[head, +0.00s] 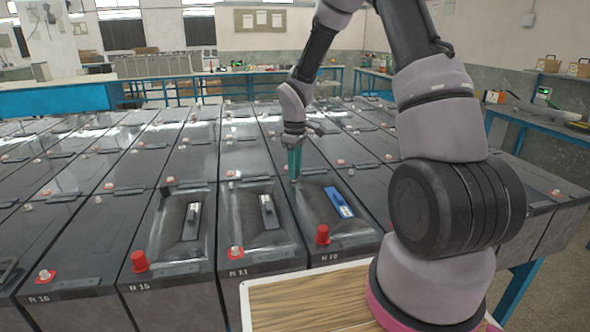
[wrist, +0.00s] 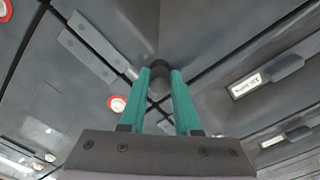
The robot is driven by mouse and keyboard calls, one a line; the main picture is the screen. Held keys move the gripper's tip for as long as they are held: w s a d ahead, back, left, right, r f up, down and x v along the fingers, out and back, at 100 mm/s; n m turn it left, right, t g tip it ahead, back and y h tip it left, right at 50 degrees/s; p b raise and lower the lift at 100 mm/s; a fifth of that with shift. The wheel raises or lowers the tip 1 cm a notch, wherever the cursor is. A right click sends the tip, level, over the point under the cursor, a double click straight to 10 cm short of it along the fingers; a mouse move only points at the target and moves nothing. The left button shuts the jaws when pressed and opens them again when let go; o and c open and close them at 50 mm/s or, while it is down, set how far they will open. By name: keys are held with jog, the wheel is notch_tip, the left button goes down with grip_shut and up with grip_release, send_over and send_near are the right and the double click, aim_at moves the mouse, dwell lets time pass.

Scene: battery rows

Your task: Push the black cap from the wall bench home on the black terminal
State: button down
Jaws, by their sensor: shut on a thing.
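My gripper (head: 294,178) points down at the far edge of the front battery row, between the battery with the blue-handled block and its left neighbour. In the wrist view its teal fingers (wrist: 159,72) are closed around a dark round piece, the black cap (wrist: 158,78), near a seam between battery lids. The black terminal is not visible; the cap and fingers cover the spot below, and I cannot tell whether the cap touches it. In the head view the cap is too small to make out.
Red caps stand on two front batteries, left (head: 139,262) and right (head: 322,235). A blue block (head: 338,203) lies on the right one's lid. Bare terminals with red rings (wrist: 117,104) stand nearby. A wooden board (head: 310,305) is in front; a blue bench (head: 540,115) stands right.

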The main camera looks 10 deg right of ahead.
jog(key=shift+f, duration=0.35)
dwell(0.4)
jog(key=shift+c, duration=0.3)
grip_release()
jog(key=shift+r, duration=0.15)
jog(key=shift+r, duration=3.4)
